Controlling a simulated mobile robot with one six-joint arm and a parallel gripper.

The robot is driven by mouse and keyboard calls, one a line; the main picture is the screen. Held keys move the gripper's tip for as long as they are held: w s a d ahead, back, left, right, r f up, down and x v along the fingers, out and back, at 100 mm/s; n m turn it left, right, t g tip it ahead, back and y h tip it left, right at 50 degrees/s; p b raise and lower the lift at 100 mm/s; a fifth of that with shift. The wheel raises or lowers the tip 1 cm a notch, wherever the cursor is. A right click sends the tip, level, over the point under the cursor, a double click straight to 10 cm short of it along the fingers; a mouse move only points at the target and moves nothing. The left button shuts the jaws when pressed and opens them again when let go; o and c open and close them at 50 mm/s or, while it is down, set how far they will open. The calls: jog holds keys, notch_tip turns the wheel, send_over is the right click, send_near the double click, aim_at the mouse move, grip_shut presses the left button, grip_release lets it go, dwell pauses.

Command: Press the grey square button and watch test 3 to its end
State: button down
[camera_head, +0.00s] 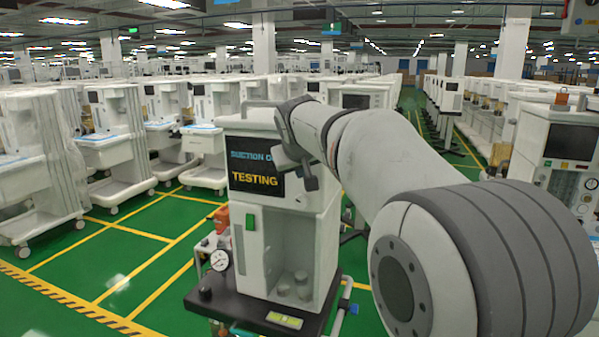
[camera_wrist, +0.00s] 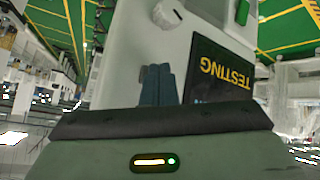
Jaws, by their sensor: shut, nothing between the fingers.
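The white anaesthesia cart (camera_head: 312,235) stands in front of me. Its dark screen (camera_head: 253,166) shows "SUCTION O…", cut off by my arm, and "TESTING" in yellow; no test number is readable. The screen appears upside down in the wrist view (camera_wrist: 222,72), again with "TESTING". My gripper (camera_head: 309,182) is at the right side of the screen. In the wrist view its fingers (camera_wrist: 157,72) are shut and empty, pointing at the white panel beside the screen. A small grey-brown patch (camera_wrist: 143,73), perhaps the grey button, shows just left of the fingertips; I cannot tell whether they touch it.
A green switch (camera_head: 250,222) sits below the screen. A round gauge (camera_head: 219,260) and an orange part (camera_head: 222,218) are at the cart's left. The cart has a dark base (camera_head: 250,306). Rows of other carts (camera_head: 110,140) stand on both sides; green floor (camera_head: 130,275) is free at left.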

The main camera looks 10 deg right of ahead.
jog(key=shift+s+a+b, duration=0.35)
jog(key=shift+s+a, duration=0.05)
jog(key=shift+s, duration=0.25)
jog(key=s+a+b, duration=0.1)
jog(key=s, duration=0.1)
jog(key=s+a+b, duration=0.1)
jog(key=s, duration=0.1)
jog(key=shift+a, duration=0.4)
dwell(0.4)
jog(key=s+f+g+y, duration=0.2)
jog(key=s+f+g, duration=0.4)
jog(key=s+f, duration=2.1)
jog(key=shift+s+m+y, duration=0.3)
jog(key=shift+s+m, duration=0.1)
jog(key=shift+s, duration=0.1)
